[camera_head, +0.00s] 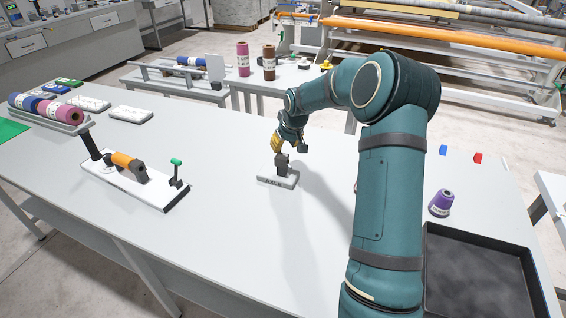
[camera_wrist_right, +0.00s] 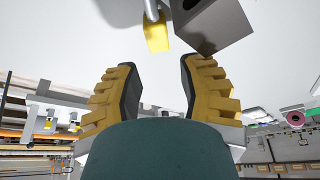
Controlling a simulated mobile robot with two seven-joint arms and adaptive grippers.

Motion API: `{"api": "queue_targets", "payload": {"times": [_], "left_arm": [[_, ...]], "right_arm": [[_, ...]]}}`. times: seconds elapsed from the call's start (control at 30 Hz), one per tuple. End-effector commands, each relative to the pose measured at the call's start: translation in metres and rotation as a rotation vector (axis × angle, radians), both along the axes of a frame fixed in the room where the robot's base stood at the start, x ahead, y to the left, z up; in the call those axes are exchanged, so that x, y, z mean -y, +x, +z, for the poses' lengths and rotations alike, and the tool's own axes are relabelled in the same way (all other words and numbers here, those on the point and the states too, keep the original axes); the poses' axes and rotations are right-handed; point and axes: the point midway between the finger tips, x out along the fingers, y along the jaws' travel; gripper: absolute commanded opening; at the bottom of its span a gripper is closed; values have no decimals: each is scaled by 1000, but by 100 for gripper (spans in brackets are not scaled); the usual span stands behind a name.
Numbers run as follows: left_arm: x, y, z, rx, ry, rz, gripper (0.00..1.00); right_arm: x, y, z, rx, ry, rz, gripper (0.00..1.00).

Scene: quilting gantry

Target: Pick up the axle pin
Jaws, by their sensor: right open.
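A small white base with a printed label (camera_head: 278,180) stands near the middle of the table. It carries a dark grey upright holder (camera_head: 282,164), which shows in the right wrist view as a grey block with a round hole (camera_wrist_right: 208,25). Beside that block in the wrist view is a grey rod with a yellow end (camera_wrist_right: 157,34), likely the axle pin; I cannot pick it out in the head view. My right gripper (camera_head: 289,146) is just above the holder. Its yellow-padded fingers are apart with nothing between them; the yellow end is beyond their tips. My left gripper is out of view.
A white board (camera_head: 150,190) with an orange-barrelled fixture and green-knobbed lever lies left. A purple cone (camera_head: 441,203), a black tray (camera_head: 431,280) and small blue (camera_head: 443,150) and red (camera_head: 478,158) blocks lie right. The table around the labelled base is clear.

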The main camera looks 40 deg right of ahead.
Motion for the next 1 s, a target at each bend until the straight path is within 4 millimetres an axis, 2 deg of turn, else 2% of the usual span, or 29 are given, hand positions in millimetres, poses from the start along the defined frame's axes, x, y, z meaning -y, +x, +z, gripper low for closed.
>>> {"api": "queue_targets", "payload": {"times": [0.03, 0.1, 0.47, 0.7, 1.0], "left_arm": [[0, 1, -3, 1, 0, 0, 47], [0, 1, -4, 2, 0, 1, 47], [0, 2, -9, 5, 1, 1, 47], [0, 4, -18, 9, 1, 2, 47], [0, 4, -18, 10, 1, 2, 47]], "right_arm": [[1, 4, -10, -1, 1, 0, 39], [1, 7, -18, -1, 0, 0, 39], [4, 15, -40, 0, 1, 0, 39], [7, 27, -72, -1, 1, -1, 39], [8, 29, -75, 1, 0, 0, 38]]}}
